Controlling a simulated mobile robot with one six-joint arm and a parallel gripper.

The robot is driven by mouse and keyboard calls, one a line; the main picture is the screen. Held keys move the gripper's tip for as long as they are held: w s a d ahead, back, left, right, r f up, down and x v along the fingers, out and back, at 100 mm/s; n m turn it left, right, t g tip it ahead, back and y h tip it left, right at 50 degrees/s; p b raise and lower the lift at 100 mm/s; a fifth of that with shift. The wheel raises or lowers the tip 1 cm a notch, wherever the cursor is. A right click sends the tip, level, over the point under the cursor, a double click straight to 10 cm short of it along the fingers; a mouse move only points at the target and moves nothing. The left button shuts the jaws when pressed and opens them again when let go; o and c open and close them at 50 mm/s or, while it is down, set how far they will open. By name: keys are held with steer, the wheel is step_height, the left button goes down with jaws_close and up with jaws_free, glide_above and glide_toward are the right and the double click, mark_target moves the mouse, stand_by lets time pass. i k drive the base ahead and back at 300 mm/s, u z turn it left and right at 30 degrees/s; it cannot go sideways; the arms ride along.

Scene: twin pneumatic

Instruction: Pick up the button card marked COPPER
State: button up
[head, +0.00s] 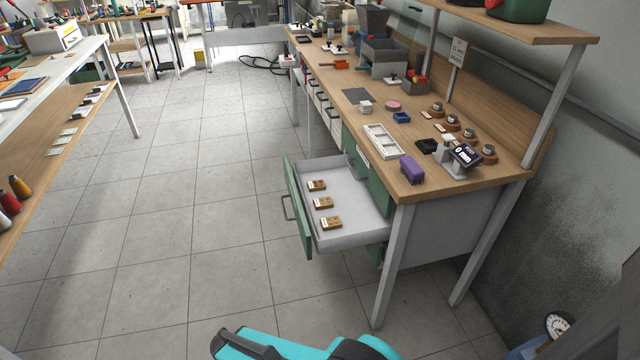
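I cannot make out a card marked COPPER; no writing on small pieces is readable here. Three small wooden-brown pieces with pale labels lie in a row in the open drawer (350,238): a far one (317,186), a middle one (323,203) and a near one (331,223). Several pale flat cards (62,141) lie on the wooden shelf at the left. I cannot tell which of these are button cards. A teal and black part of my own body shows at the bottom edge. My gripper's fingers are not in view.
The drawer juts from the green-fronted workbench (415,187) into the aisle. The tiled floor (190,200) left of the drawer is clear.

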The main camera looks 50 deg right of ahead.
mark_target(313, 186)
steer(key=u, duration=0.05)
steer(key=i, duration=1.05)
steer(key=z, duration=0.15)
steer(key=k, duration=0.55)
steer(key=u, duration=0.05)
